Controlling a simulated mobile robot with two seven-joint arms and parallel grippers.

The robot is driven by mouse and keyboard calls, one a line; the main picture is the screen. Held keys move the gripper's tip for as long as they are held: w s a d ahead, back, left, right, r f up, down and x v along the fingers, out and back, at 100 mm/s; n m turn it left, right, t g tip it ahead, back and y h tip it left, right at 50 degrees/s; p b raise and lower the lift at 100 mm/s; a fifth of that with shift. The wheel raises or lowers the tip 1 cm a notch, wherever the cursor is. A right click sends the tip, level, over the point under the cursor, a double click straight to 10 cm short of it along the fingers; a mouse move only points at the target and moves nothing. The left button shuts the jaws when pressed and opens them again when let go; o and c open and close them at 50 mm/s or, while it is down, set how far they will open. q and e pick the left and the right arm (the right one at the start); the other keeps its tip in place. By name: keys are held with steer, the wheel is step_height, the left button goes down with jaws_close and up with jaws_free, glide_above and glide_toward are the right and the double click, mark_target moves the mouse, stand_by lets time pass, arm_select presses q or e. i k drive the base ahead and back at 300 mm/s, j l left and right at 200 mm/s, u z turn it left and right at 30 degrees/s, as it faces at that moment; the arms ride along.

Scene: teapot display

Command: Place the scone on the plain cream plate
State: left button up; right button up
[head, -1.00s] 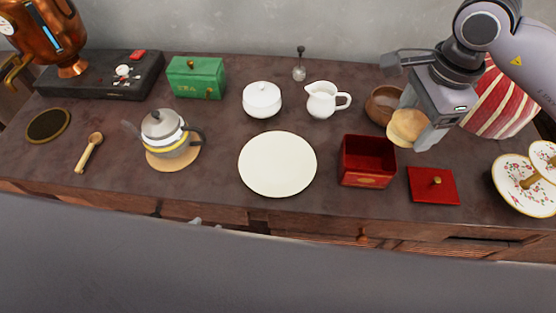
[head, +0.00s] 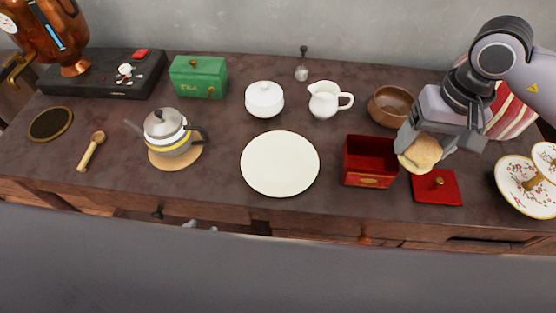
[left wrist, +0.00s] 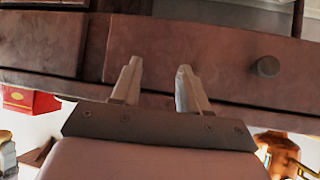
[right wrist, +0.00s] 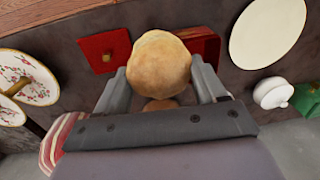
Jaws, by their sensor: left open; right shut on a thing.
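The scone (head: 421,153) is round and golden brown. My right gripper (head: 420,150) is shut on it, holding it above the counter between the open red box and the red lid. In the right wrist view the scone (right wrist: 158,63) sits between the two fingers (right wrist: 160,82). The plain cream plate (head: 280,163) lies empty on the counter, left of the red box; part of it shows in the right wrist view (right wrist: 268,32). My left gripper (left wrist: 157,88) is open and empty in the left wrist view, facing a wooden drawer front; it is not in the head view.
The open red box (head: 369,160) stands between the plate and the scone. The red lid (head: 436,187), wooden bowl (head: 389,106) and tiered floral stand (head: 522,187) are nearby. A white creamer (head: 324,99) and sugar bowl (head: 264,99) stand behind the plate. A teapot (head: 166,133) is left.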

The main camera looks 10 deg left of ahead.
mark_target(280, 162)
steer(key=u, duration=1)
steer(key=k+l+u, duration=0.1)
steer(key=u, duration=0.2)
steer(key=k+l+u, duration=0.1)
steer(key=u, duration=0.25)
steer(key=k, duration=0.25)
